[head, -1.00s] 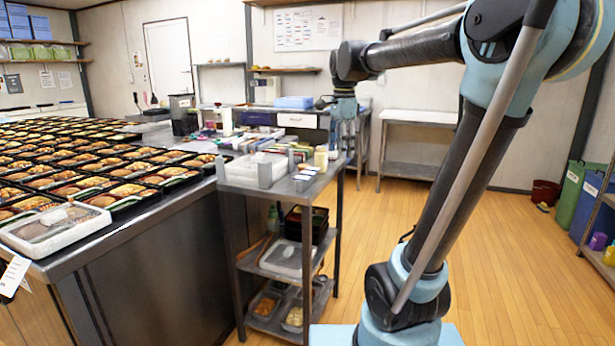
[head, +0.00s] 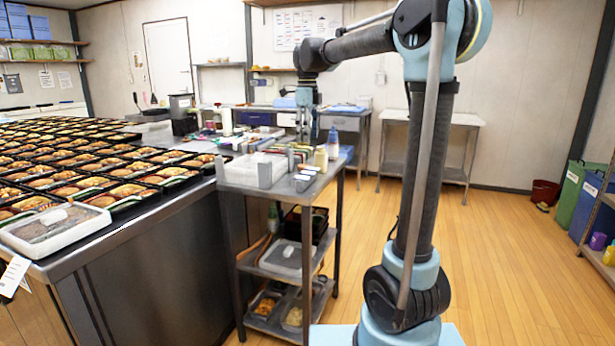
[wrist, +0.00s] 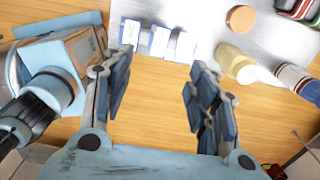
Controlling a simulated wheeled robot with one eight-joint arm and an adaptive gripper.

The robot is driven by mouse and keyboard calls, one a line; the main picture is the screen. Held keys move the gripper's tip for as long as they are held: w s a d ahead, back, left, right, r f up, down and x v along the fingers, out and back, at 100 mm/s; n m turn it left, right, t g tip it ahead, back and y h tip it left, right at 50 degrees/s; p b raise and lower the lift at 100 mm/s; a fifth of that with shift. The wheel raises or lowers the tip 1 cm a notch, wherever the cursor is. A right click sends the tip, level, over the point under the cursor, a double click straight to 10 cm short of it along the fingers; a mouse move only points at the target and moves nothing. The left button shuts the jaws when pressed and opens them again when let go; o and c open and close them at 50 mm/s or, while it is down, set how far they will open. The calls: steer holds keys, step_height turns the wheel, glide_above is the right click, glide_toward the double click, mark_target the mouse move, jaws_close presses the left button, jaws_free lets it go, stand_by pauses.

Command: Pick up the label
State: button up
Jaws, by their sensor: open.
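Three small white label-like pieces with blue edges (wrist: 158,40) lie in a row on the metal top of the cart in the wrist view. In the head view, small pale pieces (head: 303,181) lie near the cart top's front right corner. I cannot tell which one is the label. My gripper (wrist: 157,82) is open, with nothing between its fingers; wooden floor shows there. The left fingertip lies close to the leftmost piece in the picture, but contact cannot be judged. In the head view my gripper (head: 307,127) hangs above the back of the cart.
A cream bottle (wrist: 236,63), a white and blue bottle (wrist: 296,82) and a round brown lid (wrist: 241,18) stand near the pieces. The cart (head: 232,181) also carries a white bin (head: 255,167). Left is a counter of bento trays (head: 75,197); open floor (head: 510,250) is right.

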mark_target(307, 173)
step_height(307, 173, down, 12)
steer(key=shift+s+d+f, duration=0.1)
stand_by(0.5)
steer(key=shift+c, duration=0.5)
steer(key=shift+c, duration=1.2)
steer(key=shift+c, duration=1.2)
steer(key=shift+c, duration=0.9)
